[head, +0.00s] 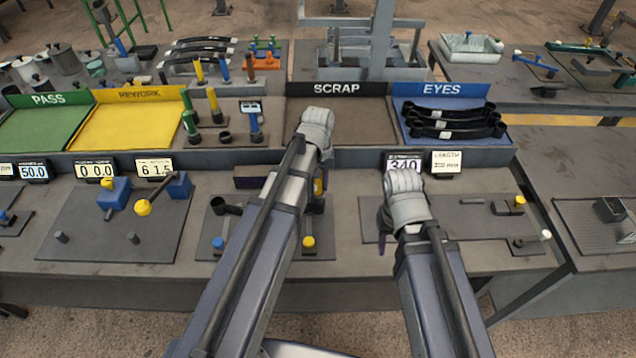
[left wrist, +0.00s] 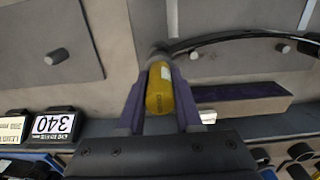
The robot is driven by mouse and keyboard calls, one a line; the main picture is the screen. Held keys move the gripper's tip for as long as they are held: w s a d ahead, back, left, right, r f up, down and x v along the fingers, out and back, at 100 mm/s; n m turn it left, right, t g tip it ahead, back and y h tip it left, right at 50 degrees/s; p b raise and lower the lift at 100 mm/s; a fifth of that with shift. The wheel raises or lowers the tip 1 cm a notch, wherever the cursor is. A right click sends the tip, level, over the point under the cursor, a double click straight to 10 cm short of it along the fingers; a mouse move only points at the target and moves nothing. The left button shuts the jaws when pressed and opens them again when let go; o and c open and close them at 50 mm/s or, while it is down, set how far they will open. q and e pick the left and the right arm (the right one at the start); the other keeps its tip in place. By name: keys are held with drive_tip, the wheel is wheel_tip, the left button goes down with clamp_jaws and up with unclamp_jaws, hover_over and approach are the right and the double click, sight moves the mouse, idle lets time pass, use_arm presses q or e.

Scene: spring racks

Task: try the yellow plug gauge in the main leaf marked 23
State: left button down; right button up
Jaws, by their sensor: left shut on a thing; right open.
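My left gripper (head: 317,188) is shut on the yellow plug gauge (left wrist: 160,90), which shows between its fingers in the left wrist view. A dark curved leaf (left wrist: 235,37) lies on a grey fixture plate, with one eye at the gauge's far end. The gauge meets or overlaps that eye; I cannot tell whether it is inside. In the head view the leaf's left eye (head: 227,208) shows, while my left arm hides much of the rest. I cannot read a 23 on it. My right gripper (head: 407,232) is open and empty over the bench, right of centre.
The fixture plate has a blue knob (head: 218,243) and a yellow knob (head: 308,242). A dark block (head: 255,171) stands behind it. A 340 display (head: 403,164) stands behind my right gripper. Trays marked SCRAP (head: 350,110) and EYES (head: 440,88) are further back.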

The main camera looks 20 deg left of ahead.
use_arm(q)
drive_tip(key=shift+r, duration=0.25)
drive_tip(key=shift+r+p, duration=1.3)
drive_tip(key=shift+p, duration=0.2)
wheel_tip(320, 180, up, 4)
drive_tip(key=p, duration=0.4)
